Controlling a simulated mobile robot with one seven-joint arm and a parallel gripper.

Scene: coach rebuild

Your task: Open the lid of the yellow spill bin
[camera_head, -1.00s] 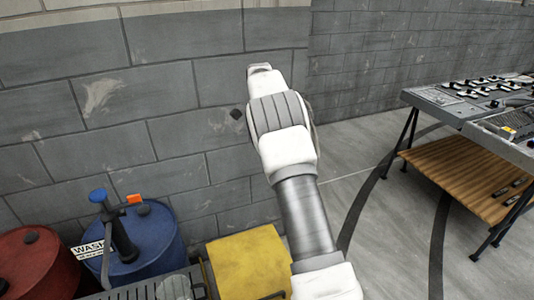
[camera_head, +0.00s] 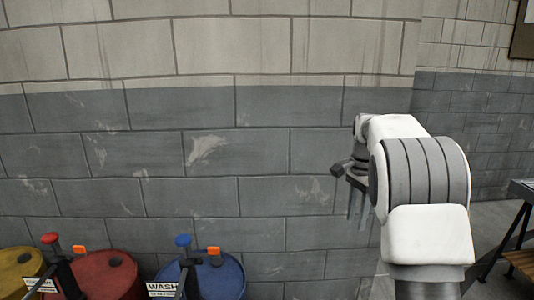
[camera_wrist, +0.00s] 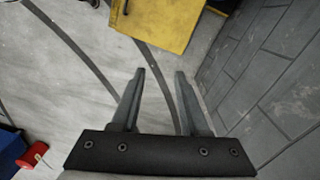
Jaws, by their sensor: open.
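The yellow spill bin (camera_wrist: 162,18) shows at the top of the wrist view, cut off by the frame edge. A flat yellow face and a dark handle-like part at its left end are visible. I cannot tell whether its lid is open or shut. My gripper (camera_wrist: 160,76) is open and empty, with its fingertips apart from the bin and below it in the picture. In the head view my gripper (camera_head: 357,205) hangs fingers down in front of the wall, partly beside my white arm. The bin is out of the head view.
Yellow (camera_head: 18,272), red (camera_head: 105,275) and blue (camera_head: 218,277) drums with pumps stand along the grey block wall (camera_head: 240,150). A table edge (camera_head: 523,188) is at right.

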